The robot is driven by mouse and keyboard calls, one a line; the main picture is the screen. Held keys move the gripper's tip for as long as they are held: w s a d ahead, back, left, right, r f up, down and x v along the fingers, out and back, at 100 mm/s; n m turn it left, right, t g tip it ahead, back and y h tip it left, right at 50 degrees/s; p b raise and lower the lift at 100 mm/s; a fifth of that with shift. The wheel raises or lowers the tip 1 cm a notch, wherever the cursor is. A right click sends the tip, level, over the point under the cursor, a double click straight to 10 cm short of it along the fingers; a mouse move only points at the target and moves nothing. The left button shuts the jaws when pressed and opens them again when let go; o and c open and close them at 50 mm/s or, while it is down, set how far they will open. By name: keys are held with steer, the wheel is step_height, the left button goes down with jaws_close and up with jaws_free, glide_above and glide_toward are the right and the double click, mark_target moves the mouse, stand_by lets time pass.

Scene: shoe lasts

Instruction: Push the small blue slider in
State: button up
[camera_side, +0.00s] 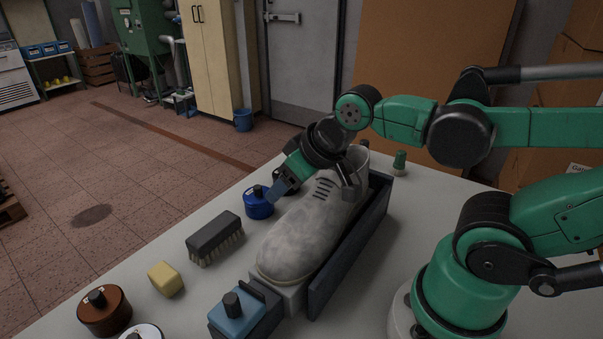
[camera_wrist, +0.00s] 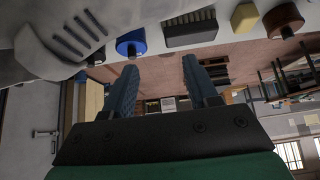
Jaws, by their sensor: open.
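The small blue slider (camera_side: 238,312) is a light-blue block with a dark upright knob, at the front end of the dark fixture holding the grey shoe (camera_side: 308,235). A dark plate stands between it and the shoe's pale base. The slider does not show in the wrist view. My gripper (camera_side: 278,190) is well behind and above it, left of the shoe and close to a dark-blue tin (camera_side: 259,206). In the wrist view my gripper (camera_wrist: 160,72) has its two blue fingers apart with nothing between them.
A brush (camera_side: 214,238), a yellow block (camera_side: 165,279) and a brown tin (camera_side: 104,311) lie left of the slider. A white tin (camera_side: 141,332) is at the front edge. A dark side rail (camera_side: 345,260) runs along the shoe's right. Bare tabletop lies between brush and slider.

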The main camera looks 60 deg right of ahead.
steer(key=shift+c, duration=1.1)
steer(key=shift+a, duration=0.35)
steer(key=a+n+g+y, duration=0.15)
steer(key=a+g, duration=0.25)
steer(key=a, duration=0.4)
steer(key=n+g+h, duration=0.2)
steer(key=n+g, duration=0.1)
glide_above(230, 298)
steer(key=shift+y, duration=0.25)
steer(key=shift+f, duration=2.75)
steer(key=shift+c, duration=0.2)
jaws_close()
